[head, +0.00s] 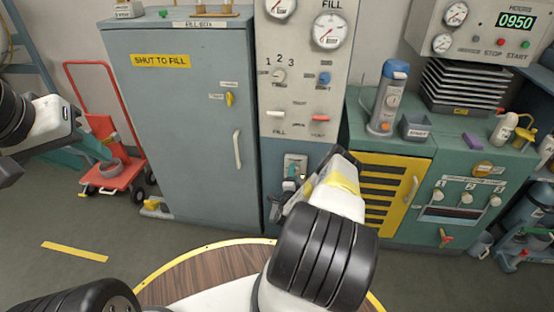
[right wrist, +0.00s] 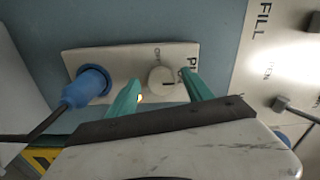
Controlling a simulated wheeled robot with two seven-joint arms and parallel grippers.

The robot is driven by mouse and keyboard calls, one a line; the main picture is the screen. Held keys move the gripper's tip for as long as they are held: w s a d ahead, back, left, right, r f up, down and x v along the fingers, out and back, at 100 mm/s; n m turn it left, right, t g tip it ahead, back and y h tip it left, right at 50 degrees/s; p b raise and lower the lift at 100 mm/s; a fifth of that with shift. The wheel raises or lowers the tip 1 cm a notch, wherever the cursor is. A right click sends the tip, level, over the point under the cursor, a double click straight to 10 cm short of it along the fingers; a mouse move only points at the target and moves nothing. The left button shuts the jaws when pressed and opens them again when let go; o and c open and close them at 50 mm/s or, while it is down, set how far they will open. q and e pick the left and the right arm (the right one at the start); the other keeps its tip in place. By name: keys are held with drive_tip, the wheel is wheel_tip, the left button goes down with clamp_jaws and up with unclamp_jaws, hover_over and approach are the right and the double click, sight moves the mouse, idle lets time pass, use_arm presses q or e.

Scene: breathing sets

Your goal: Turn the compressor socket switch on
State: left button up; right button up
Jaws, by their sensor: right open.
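The compressor socket (head: 295,167) is a pale plate on the tall grey panel in the head view. In the right wrist view the socket plate (right wrist: 100,60) carries a round white switch knob (right wrist: 161,78) with a dark pointer line. A blue plug (right wrist: 88,85) sits in it at the left. My left gripper (head: 72,155) is at the far left, away from the socket, apparently open and empty.
A grey fill cabinet (head: 180,110) stands left of the panel, with a red cart (head: 112,165) beyond it. A green bench (head: 380,140) with a yellow louvred door (head: 385,190) is at the right. A round wooden table (head: 200,275) is in front.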

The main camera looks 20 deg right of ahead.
drive_tip(key=v, duration=0.8)
idle(0.4)
